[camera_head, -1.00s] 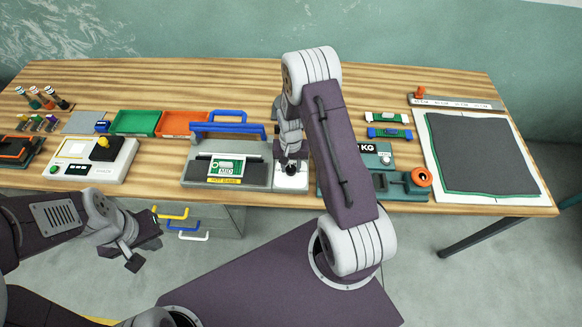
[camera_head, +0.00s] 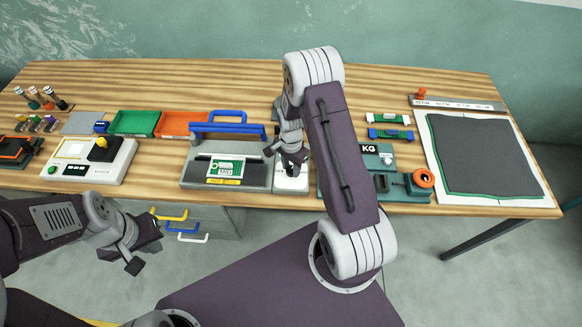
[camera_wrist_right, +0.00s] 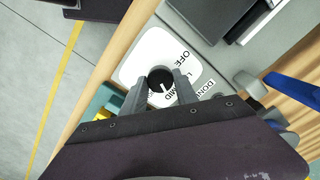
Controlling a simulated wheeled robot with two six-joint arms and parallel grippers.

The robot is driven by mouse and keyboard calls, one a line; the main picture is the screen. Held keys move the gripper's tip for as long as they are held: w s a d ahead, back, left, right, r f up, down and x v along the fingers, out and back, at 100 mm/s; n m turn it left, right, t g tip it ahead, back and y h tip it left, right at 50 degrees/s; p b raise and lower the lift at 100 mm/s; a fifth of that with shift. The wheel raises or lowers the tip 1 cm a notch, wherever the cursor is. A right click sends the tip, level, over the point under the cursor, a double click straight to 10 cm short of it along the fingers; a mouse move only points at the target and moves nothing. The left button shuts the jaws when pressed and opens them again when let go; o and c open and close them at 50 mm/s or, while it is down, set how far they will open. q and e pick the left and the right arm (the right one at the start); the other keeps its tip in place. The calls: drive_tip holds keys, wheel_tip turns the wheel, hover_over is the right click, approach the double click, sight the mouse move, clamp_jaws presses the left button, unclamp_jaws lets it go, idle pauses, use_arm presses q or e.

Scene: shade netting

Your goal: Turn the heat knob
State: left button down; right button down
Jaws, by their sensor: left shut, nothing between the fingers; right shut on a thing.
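The heat knob (camera_wrist_right: 160,81) is a round black knob with a white pointer line. It sits on a white dial plate (camera_wrist_right: 150,50) lettered OFF and MID, with another word partly covered. My right gripper (camera_wrist_right: 162,84) is shut on the knob, one finger on each side; the pointer line points toward the MID lettering. In the head view the dial is at the right end of the grey sealer (camera_head: 200,172), and my right gripper (camera_head: 291,170) hides most of the knob. My left gripper (camera_head: 145,257) is shut and empty, in front of the table.
A blue handle bar (camera_head: 240,129) spans the sealer. Left stands a white device with a yellow-topped black block (camera_head: 104,148). Right are a teal KG scale (camera_head: 378,157) and a dark sheet (camera_head: 485,157). Green (camera_head: 136,122) and orange trays (camera_head: 178,124) lie behind.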

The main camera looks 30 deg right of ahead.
sight(291, 169)
drive_tip(key=shift+w+r, duration=0.1)
drive_tip(key=shift+w, duration=0.05)
idle(0.4)
drive_tip(key=c, duration=0.9)
unclamp_jaws()
drive_tip(key=shift+c, duration=0.2)
drive_tip(key=shift+d, duration=0.1)
wheel_tip(291, 169, up, 9)
drive_tip(key=b, duration=0.1)
drive_tip(key=shift+b, duration=0.35)
